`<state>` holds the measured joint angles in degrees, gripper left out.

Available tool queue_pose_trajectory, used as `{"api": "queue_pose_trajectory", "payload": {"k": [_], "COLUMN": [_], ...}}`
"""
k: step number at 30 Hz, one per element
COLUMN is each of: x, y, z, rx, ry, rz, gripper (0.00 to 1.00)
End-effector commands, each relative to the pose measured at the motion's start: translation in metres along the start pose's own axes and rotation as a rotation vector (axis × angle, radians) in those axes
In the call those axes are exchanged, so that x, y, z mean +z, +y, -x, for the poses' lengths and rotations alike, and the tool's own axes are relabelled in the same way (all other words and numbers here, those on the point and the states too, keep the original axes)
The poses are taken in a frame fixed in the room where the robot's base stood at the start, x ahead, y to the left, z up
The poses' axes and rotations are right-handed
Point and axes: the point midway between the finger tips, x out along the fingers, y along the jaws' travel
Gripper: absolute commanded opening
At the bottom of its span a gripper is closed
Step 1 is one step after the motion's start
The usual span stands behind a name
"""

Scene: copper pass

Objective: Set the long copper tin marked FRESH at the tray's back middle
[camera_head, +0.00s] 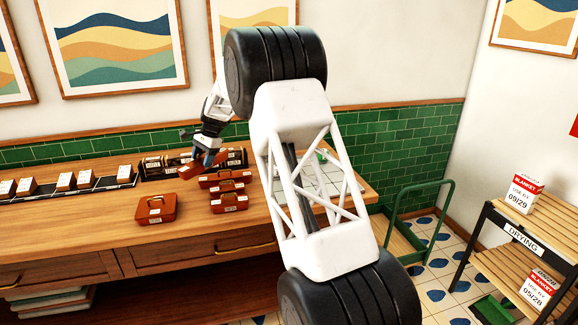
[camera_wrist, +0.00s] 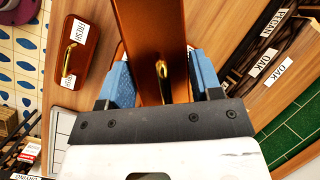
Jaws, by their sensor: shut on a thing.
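My gripper (camera_head: 207,160) is shut on a copper tin (camera_head: 192,170), held above the wooden counter near its back. In the wrist view the held tin (camera_wrist: 148,30) runs up between my blue fingers (camera_wrist: 163,80), with a brass handle; its label is hidden. Another copper tin marked FRESH (camera_wrist: 80,45) lies to the left of the held one, apart from it. In the head view several copper tins (camera_head: 228,203) stand to the front right of my gripper. A pale, divided tray (camera_head: 318,180) lies at the counter's right, partly hidden by my arm.
A wide copper tin (camera_head: 155,209) stands alone at the front left. A dark rack of labelled pieces (camera_head: 165,166), reading OAK and PECAN in the wrist view, lies along the back wall. A black strip with cards (camera_head: 85,187) is at left.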

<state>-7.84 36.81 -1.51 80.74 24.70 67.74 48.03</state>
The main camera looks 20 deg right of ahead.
Motion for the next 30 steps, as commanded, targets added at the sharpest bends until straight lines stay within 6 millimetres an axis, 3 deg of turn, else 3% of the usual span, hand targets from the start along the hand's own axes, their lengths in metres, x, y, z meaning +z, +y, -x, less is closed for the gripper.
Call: {"api": "queue_pose_trajectory", "payload": {"k": [9,15,21,30], "x": [-0.025,-0.038,-0.054,-0.090], "y": [0.085,0.129,0.161,0.180], "z": [0.042,0.062,0.079,0.099], "rx": [0.105,0.155,0.186,0.182], "ry": [-0.062,-0.098,-0.124,-0.124], "rz": [0.286,0.427,0.509,0.497], "gripper": [0.17,0.17,0.17,0.17]}}
